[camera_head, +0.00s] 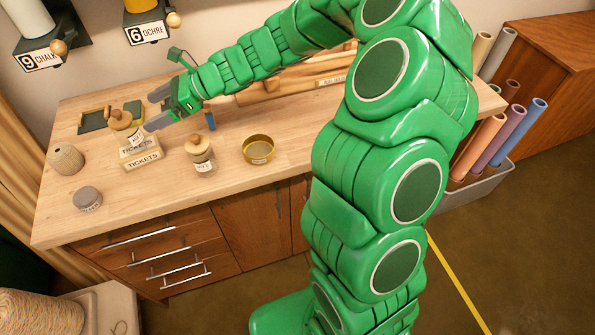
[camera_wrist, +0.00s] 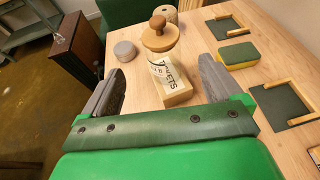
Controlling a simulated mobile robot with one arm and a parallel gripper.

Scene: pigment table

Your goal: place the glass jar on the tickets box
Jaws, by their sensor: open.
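A glass jar (camera_head: 122,128) with a wooden knobbed lid and a white label stands upright on the tickets box (camera_head: 143,161), toward its back left. In the wrist view the jar (camera_wrist: 160,46) rises from the far end of the tickets box (camera_wrist: 179,97), beyond my fingertips. My gripper (camera_head: 154,108) is open and empty, just right of the jar in the head view. In the wrist view my gripper's (camera_wrist: 160,88) two grey fingers are wide apart, with the box's near end between them and clear gaps either side.
A similar lidded jar (camera_head: 200,154) stands right of the box, with a brass dish (camera_head: 258,149) beyond. A grey tin (camera_head: 88,198) and a twine spool (camera_head: 66,159) stand left. Green trays (camera_wrist: 284,104) and a yellow-green sponge (camera_wrist: 238,55) lie nearby. The front tabletop is mostly clear.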

